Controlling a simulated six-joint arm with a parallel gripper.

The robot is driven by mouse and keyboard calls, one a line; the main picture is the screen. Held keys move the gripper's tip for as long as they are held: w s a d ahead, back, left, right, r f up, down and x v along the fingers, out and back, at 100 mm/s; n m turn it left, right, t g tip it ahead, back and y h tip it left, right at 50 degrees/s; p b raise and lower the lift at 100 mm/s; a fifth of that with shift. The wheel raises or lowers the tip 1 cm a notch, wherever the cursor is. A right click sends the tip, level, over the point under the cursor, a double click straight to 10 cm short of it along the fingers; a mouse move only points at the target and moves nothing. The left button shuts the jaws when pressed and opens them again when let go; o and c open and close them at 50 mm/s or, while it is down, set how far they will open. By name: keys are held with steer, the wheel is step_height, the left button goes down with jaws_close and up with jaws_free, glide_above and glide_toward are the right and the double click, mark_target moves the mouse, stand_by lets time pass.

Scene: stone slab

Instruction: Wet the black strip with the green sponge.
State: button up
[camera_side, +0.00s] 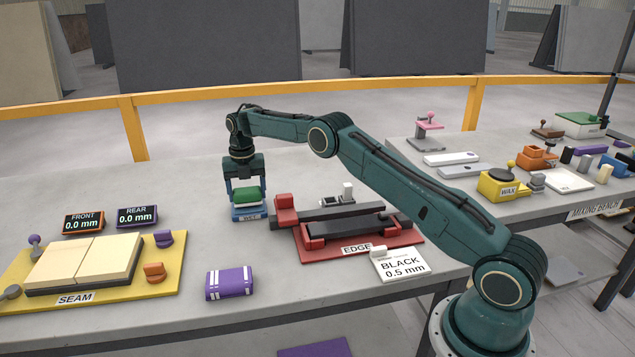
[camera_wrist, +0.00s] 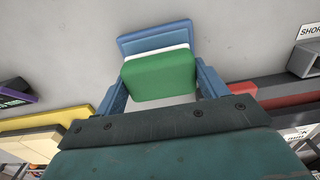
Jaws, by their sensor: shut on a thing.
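The green sponge (camera_side: 246,196) with a white layer is between the fingers of my gripper (camera_side: 248,195), which is shut on it. In the wrist view the green sponge (camera_wrist: 158,76) sits between both fingers of my gripper (camera_wrist: 160,85). The blue tray labelled WET (camera_side: 250,217) is directly under the sponge; whether they touch I cannot tell. The blue tray also shows in the wrist view (camera_wrist: 155,38). A black strip (camera_side: 345,212) lies at the red EDGE fixture (camera_side: 400,248), right of my gripper.
The yellow SEAM board (camera_side: 150,285) with two cream slabs is at left. A purple block (camera_side: 231,283) lies in front. The WAX pot (camera_side: 502,186) is on the right bench.

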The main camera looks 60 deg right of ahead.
mark_target(246, 191)
steer(key=shift+f, duration=0.5)
stand_by(1.0)
steer(key=shift+r, duration=0.1)
steer(key=shift+r, duration=3.45)
steer(key=shift+a, duration=0.15)
steer(key=s+a+f+m, duration=0.1)
steer(key=s+a+m, duration=0.5)
steer(key=s+m, duration=0.4)
steer(key=s+a+f+m, duration=0.2)
steer(key=s+a+m, duration=0.5)
steer(key=m, duration=1)
steer(key=shift+s+a, duration=0.25)
steer(key=shift+s, duration=1.3)
